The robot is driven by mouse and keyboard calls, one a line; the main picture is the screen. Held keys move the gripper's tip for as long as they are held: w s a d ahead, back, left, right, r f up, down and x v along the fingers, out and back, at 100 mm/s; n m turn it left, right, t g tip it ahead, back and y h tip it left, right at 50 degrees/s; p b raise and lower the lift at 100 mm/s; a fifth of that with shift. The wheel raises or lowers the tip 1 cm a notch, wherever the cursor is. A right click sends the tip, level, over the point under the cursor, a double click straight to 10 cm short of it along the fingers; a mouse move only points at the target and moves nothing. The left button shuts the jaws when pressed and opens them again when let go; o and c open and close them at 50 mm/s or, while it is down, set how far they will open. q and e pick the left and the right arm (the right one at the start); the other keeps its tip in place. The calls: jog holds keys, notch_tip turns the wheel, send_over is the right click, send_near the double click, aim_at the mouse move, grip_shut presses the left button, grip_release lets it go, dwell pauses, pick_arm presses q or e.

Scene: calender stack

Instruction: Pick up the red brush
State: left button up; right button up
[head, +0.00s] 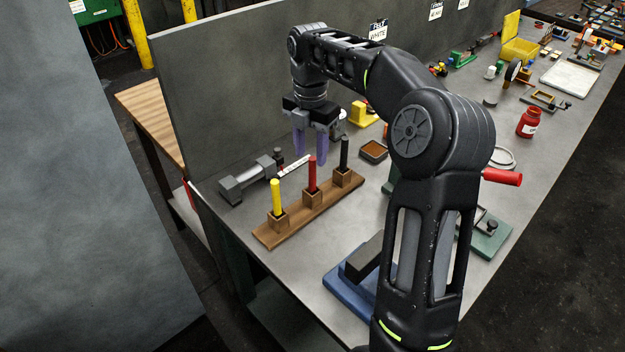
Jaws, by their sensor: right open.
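The red brush (311,174) stands upright in the middle block of a wooden rack (264,236). A yellow brush (276,198) stands in the block to its left and a black brush (344,152) in the block to its right. My right gripper (310,157) points down with its two purple fingers apart. In the picture its fingertips are just above and beside the top of the red brush. I cannot tell how far behind the brush they are. Nothing shows between the fingers. My left gripper is not in view.
A grey metal tool (247,181) lies left of the rack, by the partition (230,90). A small brown tray (373,151) is right of the black brush. A blue-based block (350,290) is in front. My right arm hides part of the bench.

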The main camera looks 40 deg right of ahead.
aim_at(312, 189)
jog(key=shift+f, duration=1.2)
jog(key=shift+f, duration=0.1)
notch_tip(312, 189, down, 5)
jog(key=shift+s+d+p, duration=0.1)
jog(key=shift+d+p, duration=0.05)
jog(key=shift+p, duration=0.45)
jog(key=shift+c, duration=0.5)
grip_shut()
